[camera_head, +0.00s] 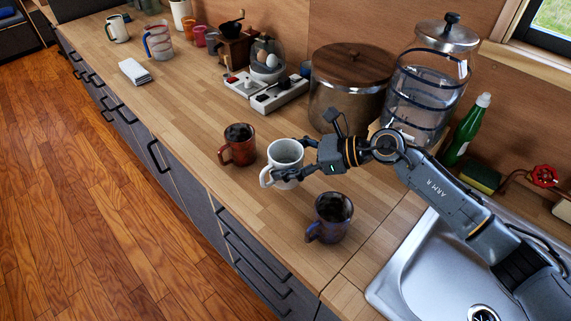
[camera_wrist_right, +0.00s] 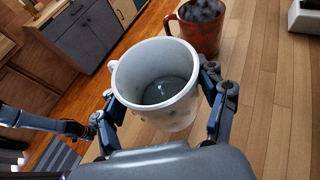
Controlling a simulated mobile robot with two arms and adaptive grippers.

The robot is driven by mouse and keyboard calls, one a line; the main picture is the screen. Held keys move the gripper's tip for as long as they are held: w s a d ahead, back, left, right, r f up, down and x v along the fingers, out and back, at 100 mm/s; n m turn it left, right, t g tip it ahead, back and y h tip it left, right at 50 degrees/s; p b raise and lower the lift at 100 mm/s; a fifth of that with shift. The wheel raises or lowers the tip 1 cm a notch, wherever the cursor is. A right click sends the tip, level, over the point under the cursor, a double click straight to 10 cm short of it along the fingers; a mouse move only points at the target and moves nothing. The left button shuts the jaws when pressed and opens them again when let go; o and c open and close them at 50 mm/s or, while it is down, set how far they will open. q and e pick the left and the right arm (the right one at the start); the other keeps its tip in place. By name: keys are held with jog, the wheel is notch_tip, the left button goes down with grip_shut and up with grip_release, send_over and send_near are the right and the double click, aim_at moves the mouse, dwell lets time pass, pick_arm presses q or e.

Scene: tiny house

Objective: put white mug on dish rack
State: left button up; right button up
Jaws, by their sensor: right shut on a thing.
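The white mug (camera_head: 286,158) is on or just above the wooden counter, between a red-brown mug and a blue mug; I cannot tell if its base touches the wood. My right gripper (camera_head: 292,160) reaches in from the right and is shut on the white mug. In the right wrist view the white mug (camera_wrist_right: 157,82) is upright between the two fingers of the right gripper (camera_wrist_right: 163,100), with its handle on the far left side and its inside looking empty. My left gripper is not seen in the head view. No dish rack is clearly visible.
The red-brown mug (camera_head: 237,145) stands close left, and the blue mug (camera_head: 330,217) stands in front. The sink (camera_head: 420,270) is at right.

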jog(key=f, duration=0.1)
jog(key=w+f+p, duration=0.1)
jog(key=f, duration=0.1)
jog(key=shift+w+a, duration=0.1)
jog(key=shift+a, duration=0.05)
jog(key=shift+f, duration=0.5)
jog(key=shift+f, duration=0.2)
jog(key=o, duration=1.4)
